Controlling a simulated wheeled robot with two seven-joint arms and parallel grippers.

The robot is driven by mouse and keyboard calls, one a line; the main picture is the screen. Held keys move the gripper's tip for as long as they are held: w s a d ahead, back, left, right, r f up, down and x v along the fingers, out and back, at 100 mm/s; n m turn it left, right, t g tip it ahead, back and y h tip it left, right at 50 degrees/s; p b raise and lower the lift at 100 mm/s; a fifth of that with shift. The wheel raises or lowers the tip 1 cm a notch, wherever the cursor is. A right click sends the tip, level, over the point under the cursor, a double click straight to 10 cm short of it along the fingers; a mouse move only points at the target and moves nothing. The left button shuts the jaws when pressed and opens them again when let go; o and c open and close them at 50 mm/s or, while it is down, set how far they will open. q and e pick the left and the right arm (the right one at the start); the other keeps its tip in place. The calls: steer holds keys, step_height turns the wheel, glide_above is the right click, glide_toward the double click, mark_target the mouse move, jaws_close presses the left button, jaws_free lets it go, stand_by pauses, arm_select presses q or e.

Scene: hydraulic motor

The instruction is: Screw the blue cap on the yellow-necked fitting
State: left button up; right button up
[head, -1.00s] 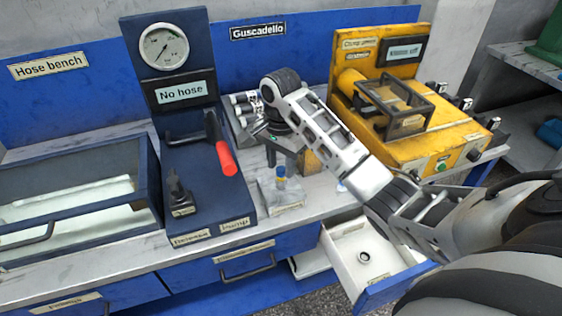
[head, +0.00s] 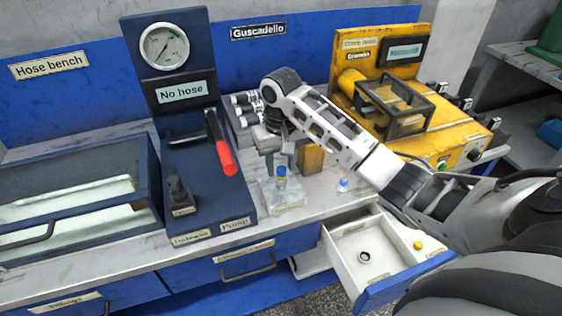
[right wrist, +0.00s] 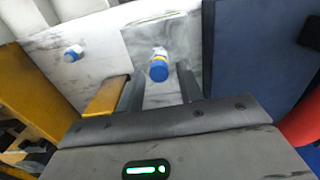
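The blue cap (head: 281,170) sits atop the yellow-necked fitting (head: 282,183), which stands upright on a pale marbled block. In the right wrist view, the round blue cap (right wrist: 159,73) is nearest the camera, with a yellow band and white part of the fitting (right wrist: 160,52) beyond it. How far the cap is threaded cannot be told. My right gripper (head: 279,159) points down just above the cap. Its two fingers (right wrist: 160,90) are apart, with nothing between them, and the cap shows just past their tips. My left gripper is not in view.
A small blue-and-white piece (head: 342,185) stands on the bench to the right. The open drawer (head: 345,273) holds a dark ring (head: 364,257) and a yellow piece (head: 418,245). A red-handled lever (head: 225,155) is left of my gripper; a yellow block (head: 310,160) is close right.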

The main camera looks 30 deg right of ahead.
steer(key=shift+n, duration=0.3)
steer(key=shift+f, duration=0.15)
steer(key=shift+c, duration=0.3)
jaws_close()
steer(key=m, duration=0.3)
steer(key=shift+m, duration=1.4)
